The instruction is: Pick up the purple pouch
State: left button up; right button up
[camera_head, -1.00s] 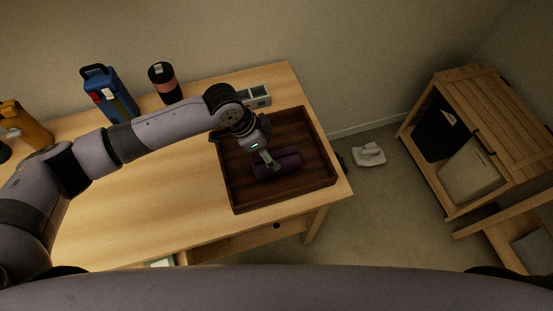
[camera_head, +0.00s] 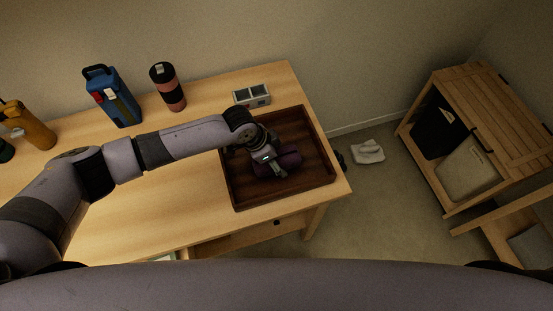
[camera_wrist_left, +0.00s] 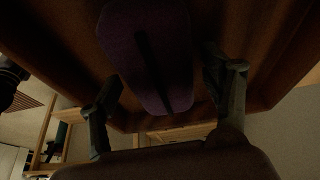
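The purple pouch (camera_head: 291,159) lies in the dark wooden tray (camera_head: 313,178) on the table. It also shows in the left wrist view (camera_wrist_left: 150,55) as a dark purple shape with a darker stripe. My left gripper (camera_head: 275,172) is low over the tray at the pouch and hides part of it in the head view. In the left wrist view my left gripper (camera_wrist_left: 165,100) has its fingers spread wide, one to each side of the pouch's near end, with gaps showing. My right gripper is not in view.
A black and pink tumbler (camera_head: 168,88), a blue bottle (camera_head: 112,97) and a yellow bottle (camera_head: 34,127) stand along the table's back. A small grey divided box (camera_head: 252,96) sits behind the tray. A white cloth (camera_head: 368,152) lies on the floor near a wooden cabinet (camera_head: 482,115).

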pick_arm(q)
jog(key=c, duration=1.1)
jog(key=shift+r, duration=0.2)
